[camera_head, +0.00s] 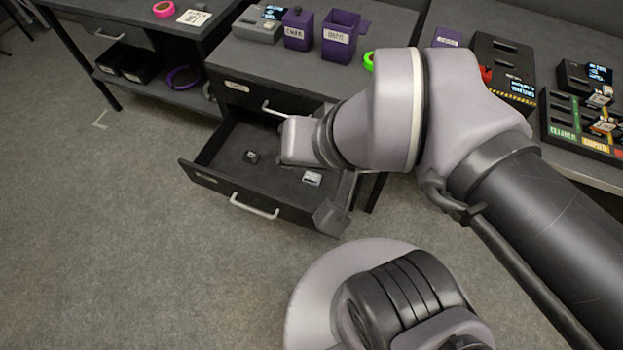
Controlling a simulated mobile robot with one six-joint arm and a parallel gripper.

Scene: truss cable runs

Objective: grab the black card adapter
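A small black item (251,156), which looks like the black card adapter, lies on the floor of the open lower drawer (230,185). A small light grey item with a label (312,178) lies in the same drawer, to its right. My arm reaches over the drawer's right side. What looks like the end of my gripper (332,216) shows as a grey part by the drawer's front right corner, right of and nearer than the black item. The rest of it is hidden, so its opening cannot be seen.
The drawer's front panel has a light handle (254,206). Above it is a closed drawer with a handle (277,108). Purple boxes (341,37) and a grey device (258,26) stand on the desk top. The floor (120,230) at left is clear.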

